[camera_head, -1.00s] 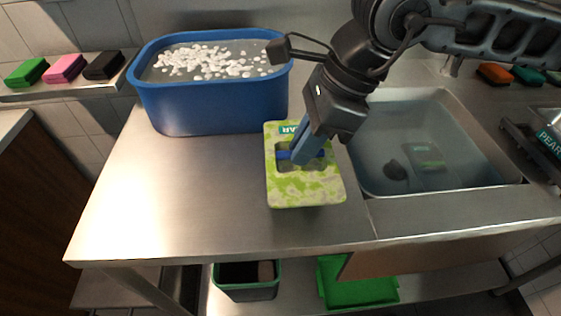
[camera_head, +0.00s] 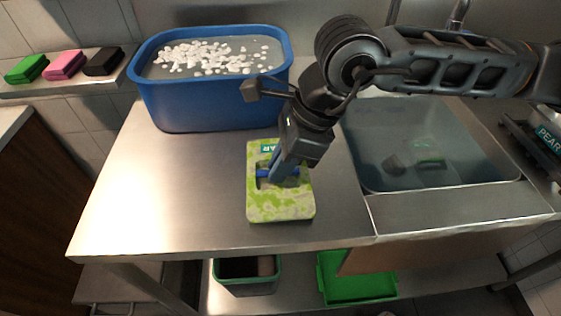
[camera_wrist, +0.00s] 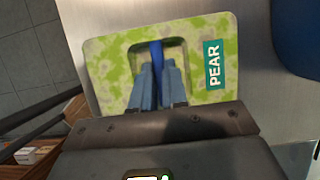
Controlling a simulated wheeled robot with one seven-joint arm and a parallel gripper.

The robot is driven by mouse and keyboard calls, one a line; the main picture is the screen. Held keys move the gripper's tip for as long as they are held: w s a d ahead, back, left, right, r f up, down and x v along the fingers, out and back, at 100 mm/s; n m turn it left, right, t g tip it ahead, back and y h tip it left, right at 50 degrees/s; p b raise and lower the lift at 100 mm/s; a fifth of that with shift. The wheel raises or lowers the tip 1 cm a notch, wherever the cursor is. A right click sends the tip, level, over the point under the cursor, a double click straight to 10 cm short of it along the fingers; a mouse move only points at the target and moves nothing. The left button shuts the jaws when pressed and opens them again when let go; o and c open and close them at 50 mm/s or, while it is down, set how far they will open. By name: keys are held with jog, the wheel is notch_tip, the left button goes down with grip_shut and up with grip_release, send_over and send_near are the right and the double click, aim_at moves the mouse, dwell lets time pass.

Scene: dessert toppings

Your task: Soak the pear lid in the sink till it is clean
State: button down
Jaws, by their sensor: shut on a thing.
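The pear lid (camera_head: 281,208) is a pale rectangular plate with green blotches and a teal PEAR label. In the head view it is at the middle of the steel counter, left of the sink; I cannot tell whether it touches the counter. My gripper (camera_head: 280,172) is shut on the blue bar in the lid's recess. The wrist view shows the lid (camera_wrist: 110,62) close up, with the fingers (camera_wrist: 157,85) around the blue bar. The sink (camera_head: 445,178) at the right holds murky water with a dark round thing and a greenish piece lying in it.
A blue tub (camera_head: 215,105) with foam-like white bits in water stands at the back left. Green, pink and black sponges (camera_head: 65,65) lie on the left shelf. A dark item labelled PEAR (camera_head: 547,138) lies right of the sink. Bins are below. The front left counter is clear.

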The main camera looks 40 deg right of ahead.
aim_at(299, 170)
jog(key=shift+f, duration=0.15)
jog(key=c, duration=1.1)
grip_release()
jog(key=shift+c, duration=0.2)
jog(key=shift+r+p, duration=0.3)
jog(key=shift+p, duration=0.5)
jog(key=v, duration=0.2)
jog(key=b+v, duration=0.1)
jog(key=v, duration=0.2)
jog(key=shift+s+d+r+b, duration=0.2)
jog(key=shift+s+d+b, duration=0.2)
jog(key=shift+s, duration=0.1)
jog(key=shift+s+d+r, duration=0.2)
jog(key=shift+r, duration=0.5)
